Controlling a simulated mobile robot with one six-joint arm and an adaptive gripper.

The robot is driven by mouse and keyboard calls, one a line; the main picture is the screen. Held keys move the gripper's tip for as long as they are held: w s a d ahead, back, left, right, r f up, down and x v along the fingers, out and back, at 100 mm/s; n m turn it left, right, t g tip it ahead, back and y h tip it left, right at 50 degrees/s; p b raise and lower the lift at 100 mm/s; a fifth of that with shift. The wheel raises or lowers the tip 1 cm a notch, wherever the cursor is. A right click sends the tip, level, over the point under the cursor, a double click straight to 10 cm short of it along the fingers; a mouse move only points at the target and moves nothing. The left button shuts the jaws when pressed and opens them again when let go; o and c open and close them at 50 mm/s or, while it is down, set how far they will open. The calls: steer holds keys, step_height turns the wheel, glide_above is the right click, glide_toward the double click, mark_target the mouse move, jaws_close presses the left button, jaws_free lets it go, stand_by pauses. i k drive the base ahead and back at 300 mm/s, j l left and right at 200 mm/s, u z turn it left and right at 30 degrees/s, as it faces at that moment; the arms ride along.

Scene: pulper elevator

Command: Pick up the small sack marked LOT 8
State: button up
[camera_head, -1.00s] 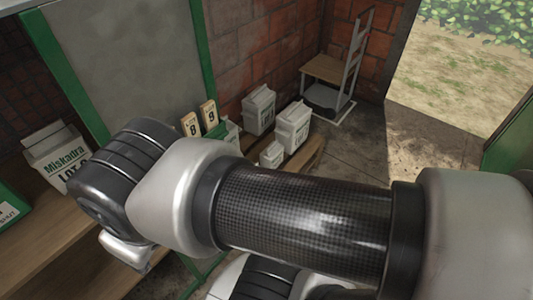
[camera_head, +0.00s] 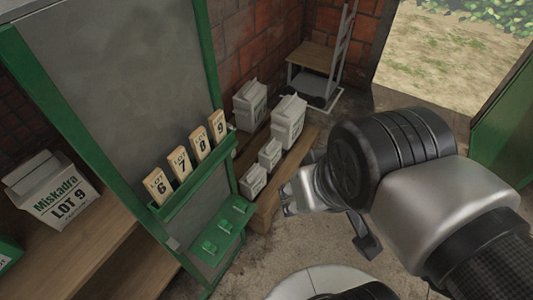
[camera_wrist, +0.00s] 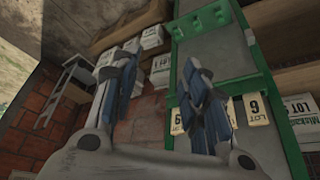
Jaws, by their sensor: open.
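Two small pale sacks, the nearer one (camera_head: 252,181) and the farther one (camera_head: 270,153), stand upright on a low wooden platform (camera_head: 266,214). I cannot read a lot mark on either, so I cannot tell which is LOT 8. My gripper (camera_head: 291,204) is just right of the small sacks in the head view, partly hidden by my wrist, and apart from them as far as I can see. In the wrist view its two fingers (camera_wrist: 163,92) are spread with nothing held between them. Pale sacks (camera_wrist: 160,76) show beyond the fingers, their print unclear.
A green rack (camera_head: 190,185) holds wooden lot tags (camera_head: 201,146) numbered 6 to 9. A Miskadra LOT 9 sack (camera_head: 53,192) sits on the left shelf. A hand truck (camera_head: 338,60) stands at the back.

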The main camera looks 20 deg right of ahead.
mark_target(270, 154)
steer(key=z, duration=0.3)
steer(key=i+l+u, duration=0.3)
steer(key=i+l, duration=0.2)
steer(key=i, duration=0.35)
steer(key=i+l+u, duration=0.25)
steer(key=i+l, duration=0.45)
steer(key=i, duration=0.1)
